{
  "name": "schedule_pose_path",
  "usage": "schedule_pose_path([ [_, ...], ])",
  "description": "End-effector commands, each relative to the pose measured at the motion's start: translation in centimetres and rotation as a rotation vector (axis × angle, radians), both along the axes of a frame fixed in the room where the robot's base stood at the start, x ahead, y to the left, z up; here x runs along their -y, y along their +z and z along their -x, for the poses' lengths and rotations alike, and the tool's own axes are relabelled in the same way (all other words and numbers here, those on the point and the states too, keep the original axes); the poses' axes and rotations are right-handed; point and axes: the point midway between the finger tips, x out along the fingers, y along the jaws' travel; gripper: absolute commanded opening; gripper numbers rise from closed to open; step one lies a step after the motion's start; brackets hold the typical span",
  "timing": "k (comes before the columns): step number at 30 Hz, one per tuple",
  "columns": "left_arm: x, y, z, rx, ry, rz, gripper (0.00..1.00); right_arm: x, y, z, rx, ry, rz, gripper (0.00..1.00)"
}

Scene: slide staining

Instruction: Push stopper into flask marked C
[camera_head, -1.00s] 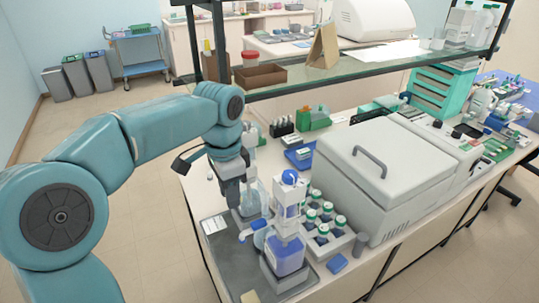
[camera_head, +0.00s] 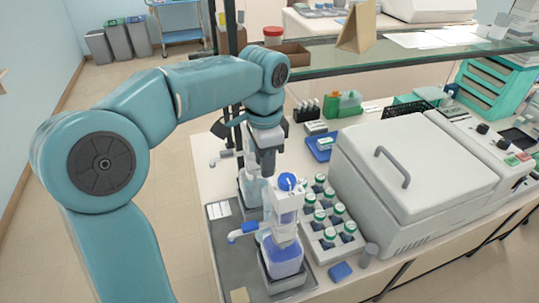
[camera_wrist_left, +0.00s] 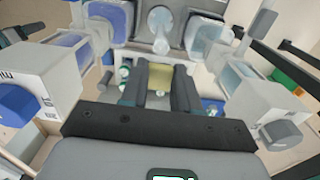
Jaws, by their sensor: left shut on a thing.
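My left gripper (camera_head: 267,172) points down over the bench, just behind and left of the front blue-capped dispenser. In the left wrist view its two dark fingers (camera_wrist_left: 161,88) are shut on a small pale-yellow thing (camera_wrist_left: 160,77), which fits the stopper, though its shape is hard to tell. A clear rounded glass vessel (camera_wrist_left: 160,20) shows at the top middle of that view, apart from the fingers. I cannot read a letter C on any vessel. My right gripper is not in view.
The front dispenser bottle (camera_head: 284,258) stands on a grey tray (camera_head: 228,255), with another dispenser behind it. A rack of green-capped bottles (camera_head: 329,232) and a large lidded grey machine (camera_head: 415,165) stand to the right. A glass shelf (camera_head: 400,55) crosses above the bench.

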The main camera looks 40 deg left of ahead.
Motion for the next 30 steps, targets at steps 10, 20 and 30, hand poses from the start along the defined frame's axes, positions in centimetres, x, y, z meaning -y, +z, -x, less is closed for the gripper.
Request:
schedule_pose_path([
  [10,-0.1,-3.1,0.4,0.000,0.001,0.000,0.02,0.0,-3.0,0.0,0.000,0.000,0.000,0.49],
  [20,-0.2,-5.4,0.1,-0.002,0.001,0.000,0.02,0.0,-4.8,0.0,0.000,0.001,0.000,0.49],
  [30,-0.2,-5.3,-0.1,-0.001,0.001,0.000,0.02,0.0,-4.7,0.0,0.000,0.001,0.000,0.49],
])
